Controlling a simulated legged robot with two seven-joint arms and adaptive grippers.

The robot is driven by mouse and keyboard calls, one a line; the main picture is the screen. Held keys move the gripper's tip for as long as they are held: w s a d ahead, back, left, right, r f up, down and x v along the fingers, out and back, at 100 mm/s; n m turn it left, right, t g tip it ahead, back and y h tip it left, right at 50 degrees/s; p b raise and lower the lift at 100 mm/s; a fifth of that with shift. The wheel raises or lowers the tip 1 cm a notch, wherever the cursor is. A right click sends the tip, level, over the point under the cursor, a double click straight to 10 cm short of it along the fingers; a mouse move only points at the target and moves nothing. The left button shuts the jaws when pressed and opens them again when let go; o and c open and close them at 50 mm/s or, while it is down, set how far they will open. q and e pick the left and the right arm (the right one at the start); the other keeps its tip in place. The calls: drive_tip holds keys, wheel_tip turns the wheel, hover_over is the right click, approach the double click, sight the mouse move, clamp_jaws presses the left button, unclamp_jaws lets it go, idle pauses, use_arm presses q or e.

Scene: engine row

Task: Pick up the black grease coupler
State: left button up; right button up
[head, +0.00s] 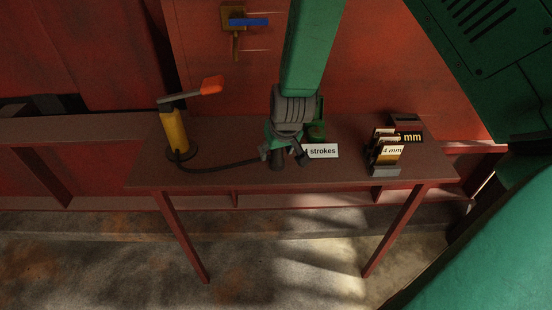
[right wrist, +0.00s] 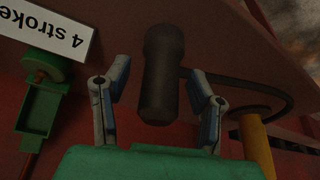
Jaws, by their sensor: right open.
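The black grease coupler (right wrist: 163,75) is a dark cylinder with a wider end, joined to a black hose. In the right wrist view it lies between the two blue-padded fingers of my right gripper (right wrist: 158,74), with gaps visible on both sides. In the head view the right gripper (head: 284,156) is over the front middle of the table, and the coupler (head: 277,164) shows only in part beneath it. The right gripper is open. My left gripper is not in view.
A yellow grease pump (head: 174,132) with an orange-tipped lever stands left on the table (head: 225,140); its hose (head: 220,167) runs to the coupler. A "strokes" sign (head: 322,151) and green fitting (head: 318,128) are close right of the gripper. Labelled gauge blocks (head: 385,155) stand further right.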

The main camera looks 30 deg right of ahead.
drive_tip(key=shift+d, duration=0.15)
drive_tip(key=shift+c, duration=1.2)
drive_tip(key=shift+a, duration=0.2)
clamp_jaws()
drive_tip(key=shift+r, duration=0.1)
